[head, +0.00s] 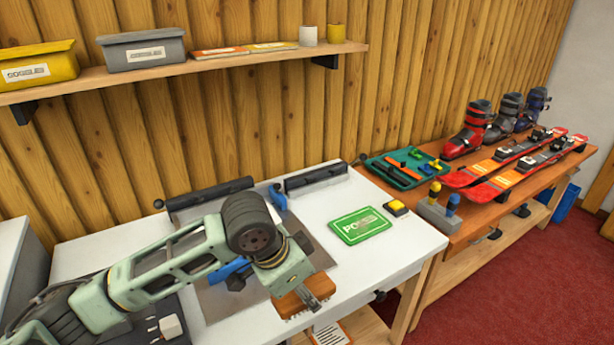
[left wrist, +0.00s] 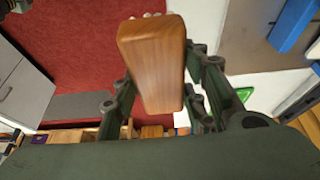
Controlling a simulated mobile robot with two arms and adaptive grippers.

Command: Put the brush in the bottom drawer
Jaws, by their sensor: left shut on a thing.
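The brush (head: 291,303) has a brown wooden back, with pale bristles just showing at its lower edge. My left gripper (head: 310,292) is shut on it and holds it over the front edge of the white bench. In the left wrist view the brush's wooden block (left wrist: 152,62) sits between the two fingers (left wrist: 160,95) and hides part of the floor. A light grey cabinet front (left wrist: 24,92) with small handles shows at the left of that view; I cannot tell which part is the bottom drawer. My right gripper is out of view.
The white bench (head: 405,245) carries a green card (head: 360,225), a yellow-topped block (head: 396,208) and a ski vise with black jaws (head: 316,178). Red carpet (head: 490,300) is open at the right. A wooden shelf (head: 190,68) with bins runs above.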

